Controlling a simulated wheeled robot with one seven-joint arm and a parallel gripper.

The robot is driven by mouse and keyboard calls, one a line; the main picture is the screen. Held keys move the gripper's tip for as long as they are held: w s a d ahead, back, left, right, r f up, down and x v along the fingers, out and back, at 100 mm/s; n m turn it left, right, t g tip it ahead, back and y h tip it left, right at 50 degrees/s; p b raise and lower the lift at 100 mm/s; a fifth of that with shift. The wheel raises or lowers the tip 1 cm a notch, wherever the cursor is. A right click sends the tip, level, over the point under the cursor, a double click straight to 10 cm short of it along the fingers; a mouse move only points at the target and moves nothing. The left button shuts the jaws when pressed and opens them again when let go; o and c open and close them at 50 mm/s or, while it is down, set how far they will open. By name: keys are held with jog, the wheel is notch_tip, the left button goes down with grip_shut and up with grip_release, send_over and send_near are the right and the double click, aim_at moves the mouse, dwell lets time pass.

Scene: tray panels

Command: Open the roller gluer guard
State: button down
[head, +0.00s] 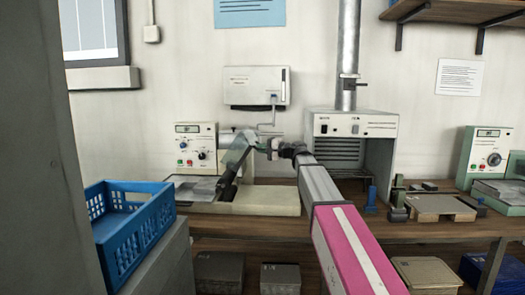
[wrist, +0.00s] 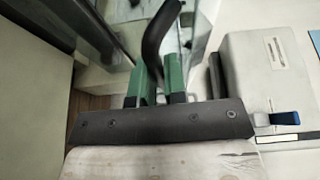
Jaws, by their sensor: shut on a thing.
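The roller gluer (head: 262,201) stands on the bench left of centre, a pale base with a control box (head: 195,142) at its left. Its clear guard (head: 237,150) shows as a tilted, see-through panel above the base. How far it is swung is hard to tell. My gripper (head: 258,144) reaches in from the right at the guard's upper edge. In the wrist view, my gripper's green fingers (wrist: 155,80) are shut on a black curved bar (wrist: 153,42), which looks like the guard handle. The rollers are not clearly visible.
A blue crate (head: 130,228) stands at the front left. A grey fume hood (head: 352,135) with a duct stands right of the gluer. A pale box (head: 257,86) hangs on the wall behind. A tray on blocks (head: 440,205) and a green-framed machine (head: 485,152) are farther right.

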jog(key=shift+a+r+h, duration=0.3)
jog(key=shift+a+r, duration=0.5)
jog(key=c, duration=1.4)
grip_release()
jog(key=shift+g, duration=0.3)
jog(key=shift+c, duration=0.2)
jog(key=v, duration=1)
jog(key=shift+s+d, duration=0.15)
jog(key=shift+d, duration=0.25)
